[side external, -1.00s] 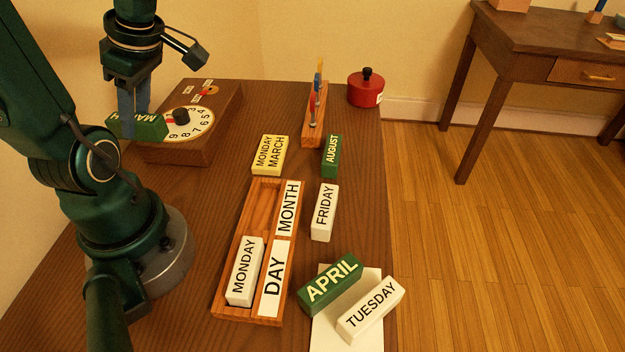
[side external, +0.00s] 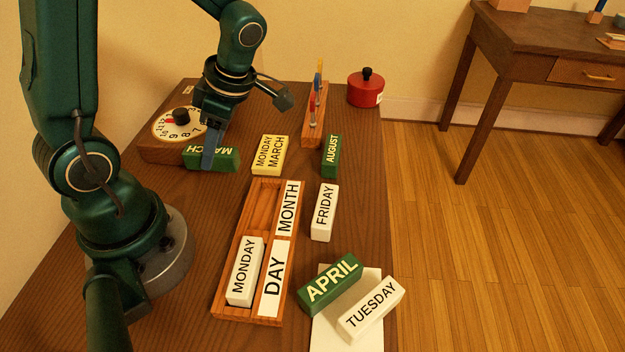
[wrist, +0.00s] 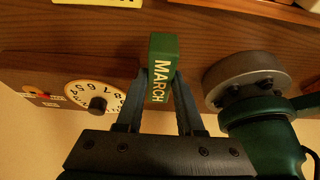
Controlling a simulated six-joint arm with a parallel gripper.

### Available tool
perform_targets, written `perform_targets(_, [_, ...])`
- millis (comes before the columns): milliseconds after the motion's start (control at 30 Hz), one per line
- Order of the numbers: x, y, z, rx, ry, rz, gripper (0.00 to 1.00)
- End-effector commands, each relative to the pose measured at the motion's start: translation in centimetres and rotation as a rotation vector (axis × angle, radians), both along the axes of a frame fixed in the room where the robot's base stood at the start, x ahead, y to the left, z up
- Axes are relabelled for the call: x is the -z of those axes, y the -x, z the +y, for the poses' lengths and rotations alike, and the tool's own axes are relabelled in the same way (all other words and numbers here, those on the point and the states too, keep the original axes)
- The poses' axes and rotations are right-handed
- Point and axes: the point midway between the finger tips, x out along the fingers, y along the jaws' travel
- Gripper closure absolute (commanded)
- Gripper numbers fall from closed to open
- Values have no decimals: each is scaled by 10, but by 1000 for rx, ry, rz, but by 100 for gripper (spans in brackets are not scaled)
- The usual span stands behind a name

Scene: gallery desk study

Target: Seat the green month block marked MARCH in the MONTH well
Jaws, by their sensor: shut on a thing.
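The green MARCH block (side external: 222,158) is held between the fingers of my gripper (side external: 208,157), off the desk, in front of the dial box and left of the yellow card. In the wrist view the MARCH block (wrist: 163,70) sits between both fingertips of my gripper (wrist: 160,85), its lettering running along its length. The wooden tray (side external: 232,312) lies to the right and nearer. Its MONTH well (side external: 262,204), beside the MONTH label (side external: 288,208), is empty. The white MONDAY block (side external: 244,272) sits in the DAY well beside the DAY label (side external: 275,279).
A yellow MONDAY MARCH block (side external: 268,155) stands between my gripper and the green AUGUST block (side external: 331,157). FRIDAY (side external: 323,213), APRIL (side external: 330,284) and TUESDAY (side external: 370,309) blocks lie right of the tray. The dial box (side external: 165,152), pen rack (side external: 314,125) and red pot (side external: 366,90) stand behind.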

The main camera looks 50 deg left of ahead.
Motion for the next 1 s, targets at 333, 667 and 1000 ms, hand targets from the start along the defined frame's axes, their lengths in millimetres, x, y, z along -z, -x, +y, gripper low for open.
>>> perform_targets(333, [35,-1,-1,1,1,4,100])
perform_targets(667, [41,-2,-1,0,0,-1,100])
perform_targets(1000, [44,-1,-1,0,0,0,34])
